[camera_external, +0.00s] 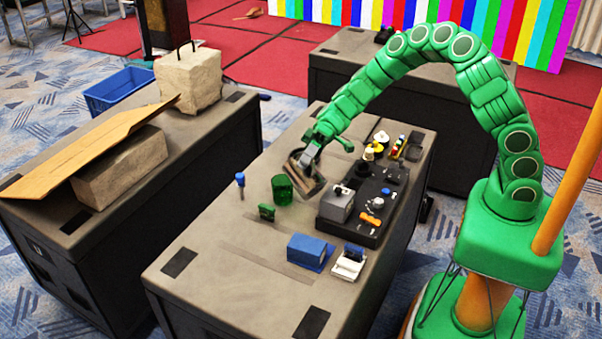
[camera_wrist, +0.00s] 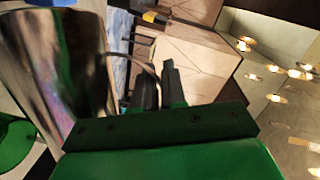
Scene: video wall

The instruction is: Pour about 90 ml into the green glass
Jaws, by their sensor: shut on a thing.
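The green glass (camera_external: 283,188) stands upright on the middle case top. A green curved edge, which looks like this glass, shows at the lower left of the wrist view (camera_wrist: 14,142). My gripper (camera_external: 318,150) is shut on a shiny metal jug (camera_external: 305,181), which is beside the glass on its right and looks tilted. In the wrist view the jug (camera_wrist: 58,62) fills the left side, and the dark fingers of my gripper (camera_wrist: 160,88) close on its thin handle. The jug's contents and any liquid in the glass cannot be made out.
A black tray (camera_external: 346,234) with a grey box and small parts lies right of the glass. A small green item (camera_external: 266,212), a blue-topped item (camera_external: 240,184) and a blue box (camera_external: 309,250) are nearby. The case's front left is clear.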

